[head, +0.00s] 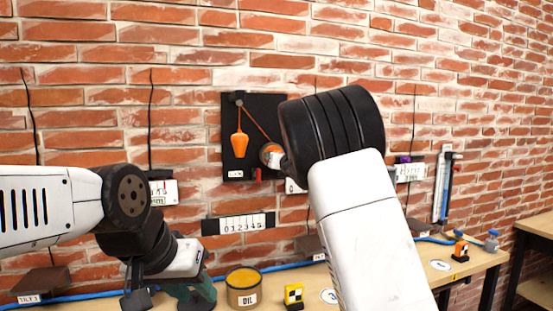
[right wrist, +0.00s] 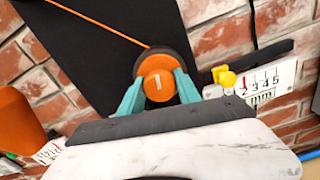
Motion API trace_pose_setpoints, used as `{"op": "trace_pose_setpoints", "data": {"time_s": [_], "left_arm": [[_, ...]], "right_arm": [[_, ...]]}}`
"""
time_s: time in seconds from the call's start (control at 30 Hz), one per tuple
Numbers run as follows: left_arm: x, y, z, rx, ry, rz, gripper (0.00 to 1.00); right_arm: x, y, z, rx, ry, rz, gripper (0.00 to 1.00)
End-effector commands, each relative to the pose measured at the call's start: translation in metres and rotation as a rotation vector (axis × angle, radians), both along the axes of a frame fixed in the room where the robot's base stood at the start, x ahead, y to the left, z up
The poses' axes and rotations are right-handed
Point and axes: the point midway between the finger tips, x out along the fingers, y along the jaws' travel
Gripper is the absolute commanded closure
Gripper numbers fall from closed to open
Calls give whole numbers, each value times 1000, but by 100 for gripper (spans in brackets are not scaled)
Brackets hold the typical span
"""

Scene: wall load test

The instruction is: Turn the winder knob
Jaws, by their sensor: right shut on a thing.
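The winder knob (right wrist: 157,86) is a round orange knob with a pale mark on its face, on a dark round hub against a black panel (right wrist: 70,45). My right gripper (right wrist: 158,92) has its teal fingers on both sides of the knob, shut on it. In the head view the knob (head: 270,154) shows partly beside my right arm, which hides the right fingers. An orange cord (right wrist: 100,22) runs to the hub. An orange weight (head: 239,144) hangs on the panel. My left gripper (head: 197,294) is low over the bench; its finger gap is unclear.
A yellow knob (right wrist: 227,79) and a millimetre scale (right wrist: 268,84) are close right of my right gripper. A numbered scale (head: 243,223) is on the brick wall. An oil tin (head: 243,297) and a yellow-black block (head: 294,296) stand on the wooden bench (head: 415,270).

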Motion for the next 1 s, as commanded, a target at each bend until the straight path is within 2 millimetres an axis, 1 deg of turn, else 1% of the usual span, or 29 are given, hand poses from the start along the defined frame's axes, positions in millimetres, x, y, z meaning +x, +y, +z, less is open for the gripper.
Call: {"op": "trace_pose_setpoints", "data": {"time_s": [0.03, 0.1, 0.37, 0.93, 0.97, 1.0], "left_arm": [[0, 0, 0, 0, 0, 0, 64], [0, 0, 0, 0, 0, 0, 64], [0, 0, 0, 0, 0, 0, 64], [0, 0, 0, 0, 0, 0, 64], [0, 0, 0, 0, 0, 0, 64], [0, 0, 0, 0, 0, 0, 64]], "right_arm": [[0, 1, -3, -33, -3, 1, 100], [0, 1, -3, -70, -16, 0, 100], [0, 1, -3, -162, -45, 0, 100], [0, 0, -3, -188, -55, 0, 100], [0, 0, -3, -187, -55, 0, 54], [0, 0, -3, -187, -55, 0, 47]]}}
